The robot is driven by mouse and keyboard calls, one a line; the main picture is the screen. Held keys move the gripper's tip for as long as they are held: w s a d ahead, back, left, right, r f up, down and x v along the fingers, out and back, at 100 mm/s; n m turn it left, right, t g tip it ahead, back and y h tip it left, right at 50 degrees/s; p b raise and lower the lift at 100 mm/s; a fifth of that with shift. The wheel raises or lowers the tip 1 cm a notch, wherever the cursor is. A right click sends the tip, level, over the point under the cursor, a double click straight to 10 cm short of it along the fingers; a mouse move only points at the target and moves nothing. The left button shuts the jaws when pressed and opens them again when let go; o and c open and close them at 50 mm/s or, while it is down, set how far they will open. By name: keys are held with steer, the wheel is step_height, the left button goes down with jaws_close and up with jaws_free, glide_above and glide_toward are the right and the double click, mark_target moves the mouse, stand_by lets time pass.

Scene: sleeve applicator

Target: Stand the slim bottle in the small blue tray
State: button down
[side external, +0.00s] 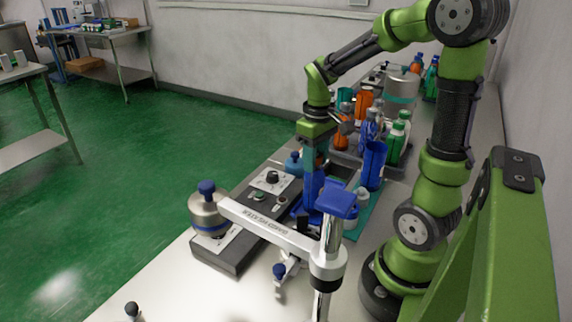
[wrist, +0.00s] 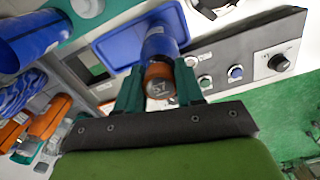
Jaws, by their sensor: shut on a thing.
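My gripper (wrist: 160,88) is shut on the slim bottle, which has a blue body (wrist: 160,42) and an orange cap marked 57 (wrist: 159,77). In the side view the bottle's blue body (side external: 313,188) hangs upright below my gripper (side external: 315,160), behind the machine's silver arm. The small blue tray (wrist: 112,42) lies beneath in the wrist view, and the bottle overlaps its right part. I cannot tell whether the bottle's base touches the tray. The tray is mostly hidden in the side view.
A dark control panel with knobs (side external: 270,180) stands beside the tray. A silver post with a blue cap (side external: 338,203) stands in front. A blue cup (side external: 372,165) and several green and orange bottles crowd the bench behind. The bench front (side external: 170,290) is mostly clear.

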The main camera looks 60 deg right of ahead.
steer(key=shift+f, duration=0.25)
steer(key=c, duration=0.7)
jaws_free()
step_height(320, 180, up, 12)
steer(key=s+a+f+m+t+y, duration=0.1)
steer(key=a+t, duration=0.6)
steer(key=a, duration=0.9)
steer(key=shift+s+a+f+y, duration=0.15)
steer(key=shift+s+a+y, duration=0.25)
steer(key=shift+s, duration=0.7)
steer(key=shift+d, duration=0.1)
